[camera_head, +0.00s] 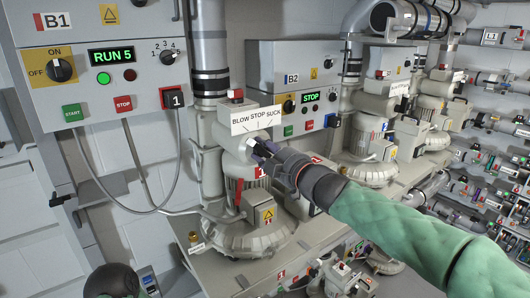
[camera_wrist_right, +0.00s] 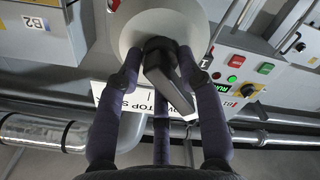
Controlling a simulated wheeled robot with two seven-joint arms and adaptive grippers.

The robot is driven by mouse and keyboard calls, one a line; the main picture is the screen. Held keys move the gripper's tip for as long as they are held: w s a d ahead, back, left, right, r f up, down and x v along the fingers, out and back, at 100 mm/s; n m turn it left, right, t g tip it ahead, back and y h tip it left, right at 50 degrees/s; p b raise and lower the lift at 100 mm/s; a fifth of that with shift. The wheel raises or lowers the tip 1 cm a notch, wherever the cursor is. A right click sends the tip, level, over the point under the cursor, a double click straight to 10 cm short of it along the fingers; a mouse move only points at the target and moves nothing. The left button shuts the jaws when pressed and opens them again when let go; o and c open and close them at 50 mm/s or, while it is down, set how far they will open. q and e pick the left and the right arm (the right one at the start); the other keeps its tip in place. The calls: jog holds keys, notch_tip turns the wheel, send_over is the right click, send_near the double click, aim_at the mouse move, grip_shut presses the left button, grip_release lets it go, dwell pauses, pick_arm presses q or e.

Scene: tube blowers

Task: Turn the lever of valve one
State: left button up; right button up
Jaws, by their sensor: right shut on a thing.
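The valve between panels B1 and B2 has a round grey housing (camera_head: 240,145) under a white BLOW STOP SUCK label (camera_head: 256,119). My right gripper (camera_head: 263,150) is at the front of this valve, its arm coming in from the lower right. In the right wrist view, its dark fingers stand on both sides of the black lever (camera_wrist_right: 171,82), close around it. The lever slants down and to the right in that view. In the head view the gripper hides most of the lever.
Panel B1 (camera_head: 95,80) shows RUN 5, with a green lamp lit. Panel B2 (camera_head: 291,77) shows STOP. The blower (camera_head: 240,238) stands below the valve. More blowers and pipes continue to the right, beside a rack of tube parts (camera_head: 490,150). A hanging cable loops below B1.

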dwell(0.4)
jog(key=o, duration=0.9)
jog(key=v, duration=1.2)
jog(key=shift+a+f, duration=0.1)
jog(key=shift+f, duration=0.05)
